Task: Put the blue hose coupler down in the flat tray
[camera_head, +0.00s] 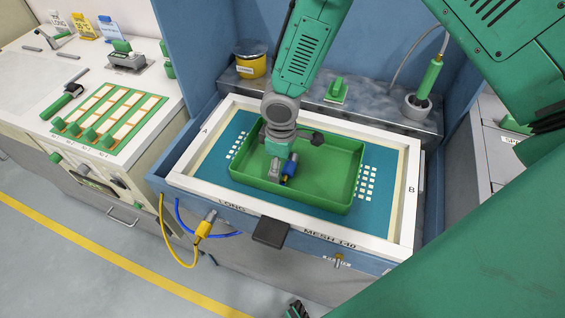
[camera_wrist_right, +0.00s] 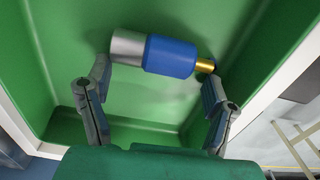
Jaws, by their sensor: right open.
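The blue hose coupler (camera_head: 290,167) is in the flat green tray (camera_head: 335,185), near its middle. In the right wrist view the coupler (camera_wrist_right: 170,56) lies on its side, with a silver collar at the left end and a brass tip at the right. My right gripper (camera_head: 282,172) reaches down into the tray at the coupler. Its fingers (camera_wrist_right: 158,82) are open, one near each end of the coupler. Whether they touch it is hard to tell. My left gripper is not in view.
The tray sits on a teal mesh screen in a white frame (camera_head: 405,215). Behind are a yellow jar (camera_head: 250,66), a small green block (camera_head: 337,91) and a green-handled tool in a grey cup (camera_head: 417,107). A black handle (camera_head: 270,232) juts from the front.

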